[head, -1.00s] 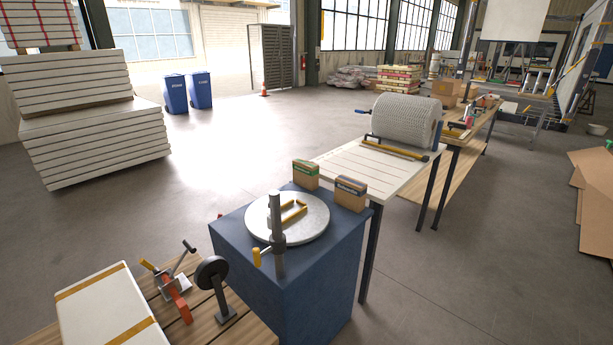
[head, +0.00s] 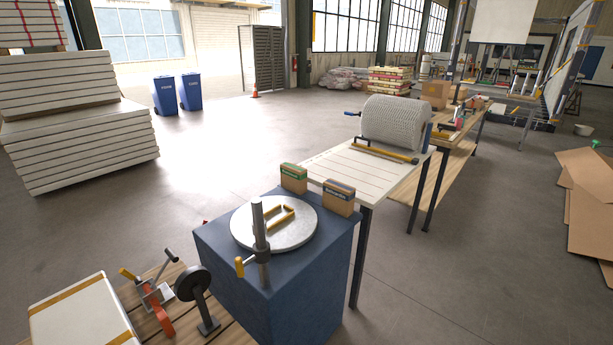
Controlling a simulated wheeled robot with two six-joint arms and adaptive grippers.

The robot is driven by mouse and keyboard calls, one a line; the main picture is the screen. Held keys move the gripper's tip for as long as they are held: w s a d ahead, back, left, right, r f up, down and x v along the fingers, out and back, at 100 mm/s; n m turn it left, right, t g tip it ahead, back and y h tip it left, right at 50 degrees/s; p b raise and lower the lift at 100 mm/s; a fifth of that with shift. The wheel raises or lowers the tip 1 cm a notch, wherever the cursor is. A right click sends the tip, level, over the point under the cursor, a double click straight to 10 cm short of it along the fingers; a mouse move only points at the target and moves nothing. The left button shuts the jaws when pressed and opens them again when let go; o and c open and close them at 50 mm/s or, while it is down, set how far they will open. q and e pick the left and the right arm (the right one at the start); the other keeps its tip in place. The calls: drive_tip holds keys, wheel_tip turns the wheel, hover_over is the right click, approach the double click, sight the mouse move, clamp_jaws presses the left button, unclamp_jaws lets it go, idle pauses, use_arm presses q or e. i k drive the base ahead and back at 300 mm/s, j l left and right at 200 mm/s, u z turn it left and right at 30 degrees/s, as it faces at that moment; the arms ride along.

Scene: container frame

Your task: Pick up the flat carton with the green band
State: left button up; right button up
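A small brown carton with a green band (head: 293,178) stands upright at the back corner of the blue block (head: 215,262), behind the round metal plate. A similar carton with a blue-purple band (head: 338,197) stands to its right, a short gap apart. Neither of my grippers shows in the head view, so I cannot see whether they are open or shut.
On the blue block, the round plate (head: 300,235) carries a yellow bracket, with a grey post (head: 260,230) in front. Tools and a white box (head: 80,310) lie front left.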

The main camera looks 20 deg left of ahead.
sight(294, 178)
drive_tip(key=i+l+z, duration=0.3)
drive_tip(key=i, duration=0.75)
drive_tip(key=i+z, duration=0.25)
drive_tip(key=i, duration=0.85)
drive_tip(key=i+l+u, duration=0.1)
drive_tip(key=i+u, duration=0.3)
drive_tip(key=i+l+u, duration=0.2)
drive_tip(key=i+u, duration=0.15)
drive_tip(key=i+l+u, duration=0.4)
drive_tip(key=k+j, duration=0.05)
drive_tip(key=j, duration=0.05)
